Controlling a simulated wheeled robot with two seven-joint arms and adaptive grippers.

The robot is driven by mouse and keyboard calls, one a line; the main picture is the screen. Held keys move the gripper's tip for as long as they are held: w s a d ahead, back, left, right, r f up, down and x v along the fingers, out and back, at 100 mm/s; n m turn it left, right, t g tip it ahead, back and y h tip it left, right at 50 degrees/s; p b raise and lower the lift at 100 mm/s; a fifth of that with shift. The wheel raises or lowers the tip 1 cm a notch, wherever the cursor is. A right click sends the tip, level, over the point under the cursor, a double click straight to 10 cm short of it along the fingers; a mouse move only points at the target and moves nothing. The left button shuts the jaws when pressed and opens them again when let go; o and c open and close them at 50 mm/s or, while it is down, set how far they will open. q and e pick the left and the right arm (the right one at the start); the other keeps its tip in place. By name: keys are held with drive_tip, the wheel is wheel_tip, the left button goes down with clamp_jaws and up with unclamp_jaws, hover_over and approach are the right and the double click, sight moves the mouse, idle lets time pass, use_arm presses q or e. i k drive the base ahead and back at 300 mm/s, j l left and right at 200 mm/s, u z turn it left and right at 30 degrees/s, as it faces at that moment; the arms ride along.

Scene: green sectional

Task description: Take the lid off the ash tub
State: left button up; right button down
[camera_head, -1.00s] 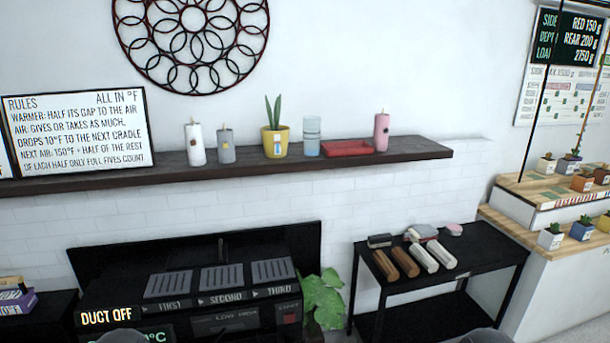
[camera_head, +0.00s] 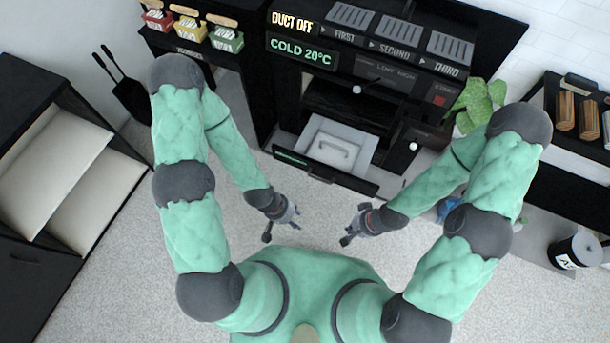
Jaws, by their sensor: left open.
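The ash tub (camera_head: 568,258) is a dark cylinder with a white label, of which the letters "AS" show. It stands on the floor side at the lower right, cut close to the picture's edge. A pale grey round lid (camera_head: 586,250) appears to cover its top. My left gripper (camera_head: 281,231) is open and empty, in front of the black unit, far left of the tub. My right gripper (camera_head: 353,226) hangs above the carpet, left of the tub and well apart from it; its finger gap is too small to judge.
An open drawer (camera_head: 325,172) of the black unit holds a pale box with a handle (camera_head: 333,146). A green plant (camera_head: 476,105) and a black table (camera_head: 560,150) stand at the right. A black cabinet with cushions (camera_head: 60,180) is at the left. Carpet lies open between.

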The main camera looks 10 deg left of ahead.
sight(587, 249)
drive_tip(key=z, duration=2.35)
drive_tip(key=i+l+z, duration=0.2)
drive_tip(key=i, duration=1.5)
drive_tip(key=i+j+z, duration=0.2)
drive_tip(key=i, duration=1.45)
